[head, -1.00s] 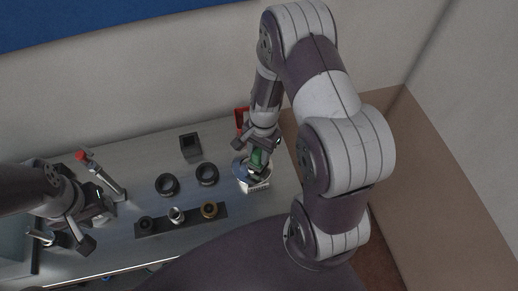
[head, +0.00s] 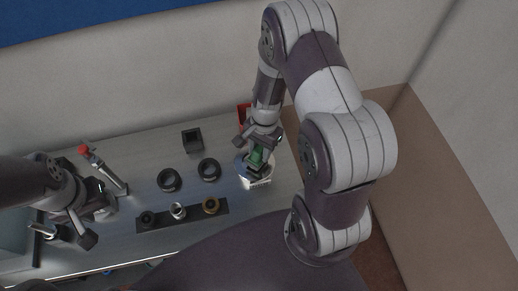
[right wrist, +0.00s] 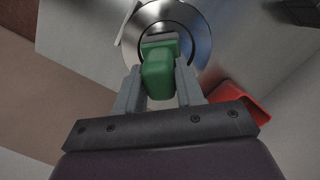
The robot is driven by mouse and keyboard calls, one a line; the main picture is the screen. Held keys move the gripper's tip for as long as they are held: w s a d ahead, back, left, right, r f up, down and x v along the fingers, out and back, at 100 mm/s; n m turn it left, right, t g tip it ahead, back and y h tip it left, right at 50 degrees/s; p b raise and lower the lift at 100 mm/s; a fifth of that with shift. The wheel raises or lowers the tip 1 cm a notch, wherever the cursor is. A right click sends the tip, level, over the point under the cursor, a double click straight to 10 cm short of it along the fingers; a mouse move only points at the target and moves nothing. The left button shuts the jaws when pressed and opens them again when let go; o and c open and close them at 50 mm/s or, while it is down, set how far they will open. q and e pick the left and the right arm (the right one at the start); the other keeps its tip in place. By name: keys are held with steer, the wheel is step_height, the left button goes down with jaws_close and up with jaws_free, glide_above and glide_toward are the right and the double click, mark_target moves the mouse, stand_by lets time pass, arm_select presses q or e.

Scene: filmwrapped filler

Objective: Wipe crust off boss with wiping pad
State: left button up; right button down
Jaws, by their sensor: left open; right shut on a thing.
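My right gripper (right wrist: 158,88) is shut on a green wiping pad (right wrist: 159,72). The pad also shows in the head view (head: 256,157). In the right wrist view the pad is over a round shiny metal piece (right wrist: 197,36) with a dark ring, which looks like the boss. I cannot tell whether the pad touches it. No crust can be made out; the pad and fingers hide part of the piece. In the head view the metal piece (head: 241,168) is partly hidden under the right gripper. My left gripper (head: 68,238) is open and empty at the left of the table.
A dark strip (head: 160,226) holds several ring parts. Two black rings (head: 168,180) (head: 209,169) and a dark square box (head: 192,140) lie left of the right gripper. A red bin (head: 243,113) stands behind it. A red-topped tap (head: 104,167) rises near the left gripper.

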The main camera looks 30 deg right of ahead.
mark_target(261, 149)
step_height(261, 149, up, 3)
steer(key=shift+f+p, duration=0.15)
steer(key=shift+p, duration=0.2)
steer(key=shift+s+d+r+p, duration=0.1)
steer(key=shift+d+r+p, duration=0.15)
steer(key=shift+r+p, duration=0.8)
step_height(261, 149, up, 3)
steer(key=p, duration=0.2)
steer(key=shift+a+p, duration=0.15)
steer(key=shift+p, duration=0.2)
steer(key=shift+r, duration=0.2)
arm_select(q)
step_height(261, 149, up, 7)
steer(key=shift+s+a, duration=0.2)
steer(key=shift+s, duration=0.05)
steer(key=shift+w+f, duration=0.1)
arm_select(e)
steer(key=shift+f, duration=0.1)
